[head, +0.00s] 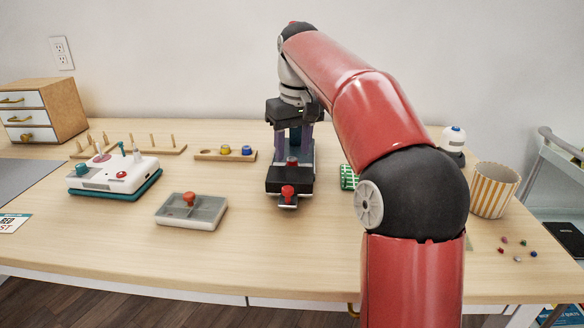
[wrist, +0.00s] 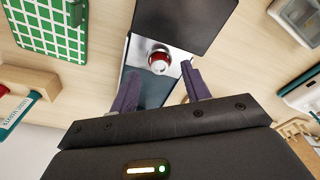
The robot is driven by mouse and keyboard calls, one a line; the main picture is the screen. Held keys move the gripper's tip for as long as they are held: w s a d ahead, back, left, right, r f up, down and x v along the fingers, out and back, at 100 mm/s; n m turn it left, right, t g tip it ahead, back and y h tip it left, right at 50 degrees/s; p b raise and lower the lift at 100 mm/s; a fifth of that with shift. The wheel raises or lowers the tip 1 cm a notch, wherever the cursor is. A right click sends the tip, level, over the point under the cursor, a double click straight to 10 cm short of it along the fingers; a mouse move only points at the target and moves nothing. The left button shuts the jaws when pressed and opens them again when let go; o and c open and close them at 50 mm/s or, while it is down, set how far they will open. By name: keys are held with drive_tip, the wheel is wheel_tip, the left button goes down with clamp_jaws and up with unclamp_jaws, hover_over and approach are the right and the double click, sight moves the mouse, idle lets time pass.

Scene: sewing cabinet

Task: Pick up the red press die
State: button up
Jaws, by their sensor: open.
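The red press die (wrist: 158,60) is a small round red piece with a shiny silver top. It sits on the metal bed of the dark press (wrist: 185,18), and in the head view the die (head: 292,161) shows low in the press, behind its black front block (head: 289,181). My gripper (wrist: 159,76) is open, with its two purple fingers pointing toward the die. The die shows between and just beyond the fingertips in the wrist view, with no visible contact. In the head view my gripper (head: 296,136) is above and behind the die.
A grey box (head: 205,214) with an orange-red knob is front left. A green gridded object (head: 348,177) stands close on the right, partly behind my arm.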

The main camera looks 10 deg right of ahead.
wheel_tip(320, 180, down, 2)
drive_tip(key=shift+w+f, duration=0.1)
drive_tip(key=shift+w, duration=0.05)
clamp_jaws()
idle(0.4)
